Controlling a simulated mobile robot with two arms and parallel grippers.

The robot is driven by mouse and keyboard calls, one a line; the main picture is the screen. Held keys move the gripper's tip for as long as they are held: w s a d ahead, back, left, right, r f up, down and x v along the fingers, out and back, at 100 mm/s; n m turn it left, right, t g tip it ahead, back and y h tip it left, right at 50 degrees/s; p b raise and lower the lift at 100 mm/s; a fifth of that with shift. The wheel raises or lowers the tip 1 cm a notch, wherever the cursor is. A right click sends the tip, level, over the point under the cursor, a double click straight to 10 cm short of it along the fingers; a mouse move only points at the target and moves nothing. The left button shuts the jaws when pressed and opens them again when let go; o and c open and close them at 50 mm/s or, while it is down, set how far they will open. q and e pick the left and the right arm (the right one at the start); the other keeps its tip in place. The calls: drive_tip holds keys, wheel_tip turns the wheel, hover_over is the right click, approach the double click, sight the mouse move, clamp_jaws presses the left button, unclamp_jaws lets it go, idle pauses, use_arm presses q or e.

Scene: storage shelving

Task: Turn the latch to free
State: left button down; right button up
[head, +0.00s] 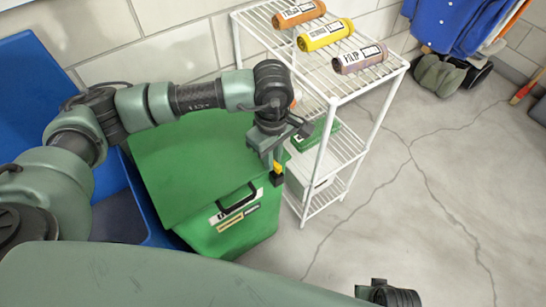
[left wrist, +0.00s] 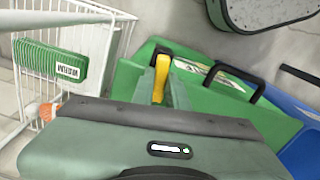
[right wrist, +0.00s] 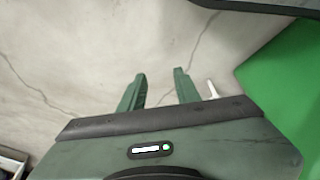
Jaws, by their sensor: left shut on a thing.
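A green lidded box (head: 180,160) stands against the wall in the head view, with a black handle (head: 239,199) and labels on its front. A yellow latch (head: 277,168) is at the box's right front corner. My left gripper (head: 273,160) reaches down over that corner and is shut on the latch. In the left wrist view, the yellow latch (left wrist: 161,78) stands between the fingers, beside the green box (left wrist: 215,105). My right gripper (right wrist: 158,88) is open and empty above bare floor in the right wrist view; the green box (right wrist: 290,85) shows at its right.
A white wire shelf rack (head: 335,85) stands close right of the box, with several rolled bundles on top, including a yellow one (head: 325,34). A blue bin (head: 30,75) is at the left. Cracked floor (head: 400,190) lies clear at the right.

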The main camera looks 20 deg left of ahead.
use_arm(q)
drive_tip(key=n+b, duration=0.1)
drive_tip(key=n, duration=0.3)
drive_tip(key=s+n+b, duration=0.1)
drive_tip(key=n+b, duration=0.1)
drive_tip(key=n, duration=0.3)
drive_tip(key=shift+s, duration=0.2)
drive_tip(key=shift+s+d+n+b, duration=0.1)
drive_tip(key=shift+s+n+b, duration=0.05)
drive_tip(key=shift+n, duration=1)
drive_tip(key=shift+s+d+n+b, duration=0.1)
drive_tip(key=shift+n+b, duration=0.1)
drive_tip(key=shift+n, duration=0.9)
drive_tip(key=shift+s+d+n+b, duration=0.1)
drive_tip(key=shift+s+n+b, duration=0.05)
drive_tip(key=shift+n, duration=1)
use_arm(e)
wheel_tip(320, 180, up, 14)
drive_tip(key=t, duration=0.1)
drive_tip(key=shift+s+d+r, duration=0.15)
drive_tip(key=shift+s+d, duration=0.05)
drive_tip(key=shift+s, duration=0.2)
use_arm(q)
drive_tip(key=c, duration=1.4)
unclamp_jaws()
